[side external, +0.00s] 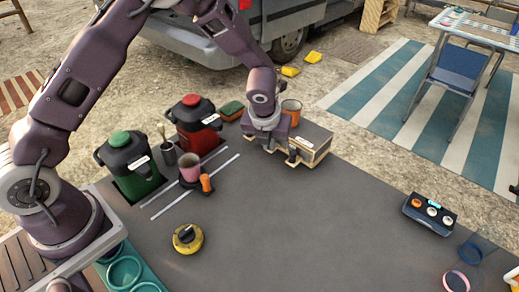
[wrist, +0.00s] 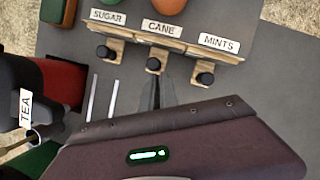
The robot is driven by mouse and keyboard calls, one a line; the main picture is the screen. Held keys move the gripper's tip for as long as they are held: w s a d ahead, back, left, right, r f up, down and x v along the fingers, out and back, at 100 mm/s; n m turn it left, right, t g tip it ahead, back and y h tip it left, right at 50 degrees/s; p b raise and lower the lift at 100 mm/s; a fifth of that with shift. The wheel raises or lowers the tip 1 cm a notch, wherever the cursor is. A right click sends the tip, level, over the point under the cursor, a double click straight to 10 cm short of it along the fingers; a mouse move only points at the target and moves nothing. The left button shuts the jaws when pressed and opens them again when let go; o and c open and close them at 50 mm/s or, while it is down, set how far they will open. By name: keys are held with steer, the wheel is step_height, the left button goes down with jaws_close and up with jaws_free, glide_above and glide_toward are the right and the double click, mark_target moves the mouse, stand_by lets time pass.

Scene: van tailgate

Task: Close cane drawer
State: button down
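A small wooden drawer box (side external: 315,142) stands at the far edge of the grey table. In the wrist view it has three drawers labelled SUGAR, CANE and MINTS, each with a black knob. The cane drawer (wrist: 161,47) is the middle one, and its knob (wrist: 154,64) points toward my gripper (wrist: 157,82). My fingers look closed together, with their tips just in front of that knob; I cannot tell whether they touch it. They hold nothing visible. How far the cane drawer stands out is unclear. In the side view my wrist partly hides the box.
The sugar drawer (wrist: 110,47) and mints drawer (wrist: 205,62) flank it closely. An orange cup (side external: 291,108) is behind my wrist. Red (side external: 195,125) and green (side external: 130,160) canisters and a pink cup (side external: 190,168) stand left. The table's middle is clear around a yellow timer (side external: 187,239).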

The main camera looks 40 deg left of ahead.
steer(key=shift+w+a+r, duration=0.1)
steer(key=shift+w+a, duration=0.1)
steer(key=shift+w, duration=0.1)
steer(key=s+d, duration=0.1)
steer(key=s, duration=0.1)
steer(key=s+d, duration=0.1)
steer(key=s, duration=0.1)
steer(key=shift+s+d, duration=0.15)
steer(key=shift+d, duration=0.05)
steer(key=s+a+r+n, duration=0.2)
steer(key=s+r+n, duration=0.3)
steer(key=r, duration=0.4)
steer(key=s+a+r+n, duration=0.2)
steer(key=s+r+n, duration=0.2)
steer(key=r, duration=0.5)
steer(key=s+r+n+h, duration=0.1)
steer(key=s+r+n, duration=0.2)
steer(key=s+n, duration=0.6)
steer(key=s+a+r+n+t+h, duration=0.1)
steer(key=s+r+n, duration=0.2)
steer(key=s+n, duration=0.7)
steer(key=n, duration=0.2)
steer(key=shift+s+r+n+t, duration=0.2)
steer(key=shift+n+t, duration=0.1)
